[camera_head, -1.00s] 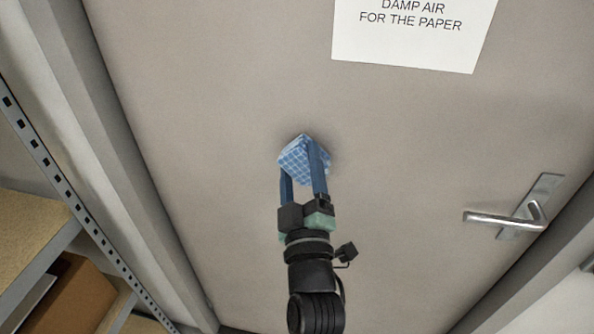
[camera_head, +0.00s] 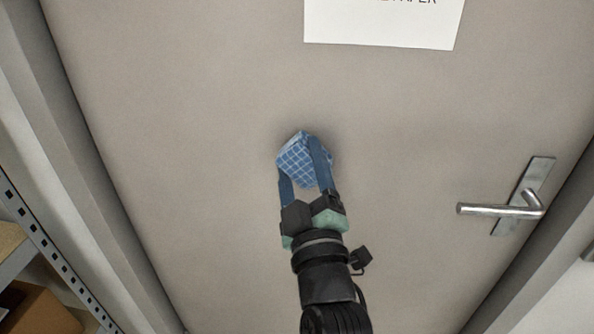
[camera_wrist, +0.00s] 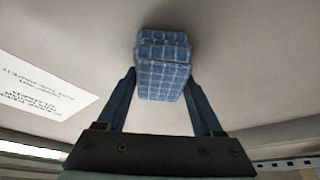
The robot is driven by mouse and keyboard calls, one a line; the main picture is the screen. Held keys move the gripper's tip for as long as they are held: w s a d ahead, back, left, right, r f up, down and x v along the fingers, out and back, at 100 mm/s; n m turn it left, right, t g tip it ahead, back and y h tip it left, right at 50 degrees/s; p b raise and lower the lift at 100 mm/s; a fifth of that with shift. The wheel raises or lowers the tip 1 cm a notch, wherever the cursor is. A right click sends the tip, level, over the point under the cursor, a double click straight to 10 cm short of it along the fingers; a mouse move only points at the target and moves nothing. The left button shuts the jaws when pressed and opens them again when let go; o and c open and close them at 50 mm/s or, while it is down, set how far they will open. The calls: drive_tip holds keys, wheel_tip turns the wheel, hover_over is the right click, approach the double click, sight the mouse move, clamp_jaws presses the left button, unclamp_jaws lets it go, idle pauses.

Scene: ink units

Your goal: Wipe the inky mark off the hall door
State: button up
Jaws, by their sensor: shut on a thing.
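The hall door (camera_head: 200,120) is a plain grey-beige panel that fills most of the head view. My gripper (camera_head: 303,172) is shut on a blue checked cloth (camera_head: 300,160), a folded pad. The cloth is at the door's face, with a soft dark shadow around it; I cannot tell for certain whether it touches. In the wrist view the cloth (camera_wrist: 163,70) sits between the two blue fingers, against the pale door surface (camera_wrist: 230,60). No inky mark shows on the visible part of the door; any spot behind the cloth is hidden.
A metal lever handle (camera_head: 505,208) sticks out at the door's right. A white paper notice (camera_head: 380,22) is on the door above the cloth. A metal shelf (camera_head: 40,235) with a brown box (camera_head: 38,310) stands at lower left. The door around the cloth is clear.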

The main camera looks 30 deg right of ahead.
sight(278, 164)
drive_tip(key=shift+w+a+r+p, duration=0.25)
drive_tip(key=shift+a+p, duration=0.15)
drive_tip(key=shift+p, duration=0.25)
drive_tip(key=shift+w+a+p, duration=0.3)
drive_tip(key=shift+a+p, duration=0.05)
drive_tip(key=shift+p, duration=0.1)
drive_tip(key=shift+w+a+p, duration=0.45)
drive_tip(key=shift+a+p, duration=0.2)
drive_tip(key=shift+p, duration=0.45)
drive_tip(key=shift+w+a+f+p, duration=0.25)
drive_tip(key=shift+a+p, duration=0.05)
